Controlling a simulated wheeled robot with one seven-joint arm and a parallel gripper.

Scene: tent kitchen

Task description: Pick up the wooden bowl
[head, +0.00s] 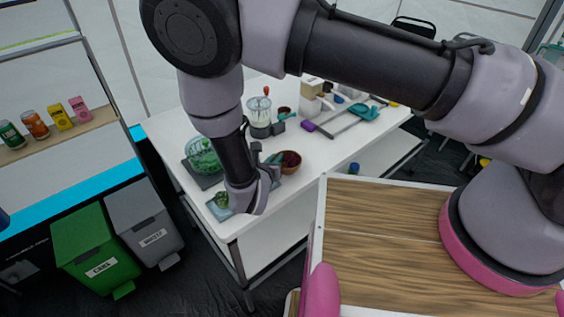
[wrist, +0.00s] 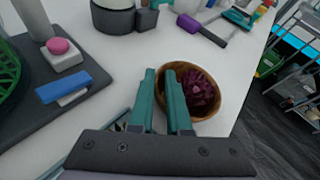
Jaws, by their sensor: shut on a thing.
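The wooden bowl (head: 291,168) is brown and round and holds dark red-purple leafy food. It is near the right edge of the white table, and its rim (wrist: 218,108) shows in the wrist view right of my fingers. My gripper (head: 264,157) has teal fingers and is at the bowl's left side. In the wrist view my gripper (wrist: 160,74) has its fingers close together, shut on the bowl's left rim, with one finger over the bowl's inside. The pinched part of the rim is hidden by the fingers. I cannot tell any gap between bowl and table.
A blender-like jar (head: 259,118) stands behind the bowl. A green basket (head: 203,156) on a dark base (wrist: 58,105) is to the left. A purple item (head: 308,126) and a teal-handled tool (head: 364,112) lie farther right.

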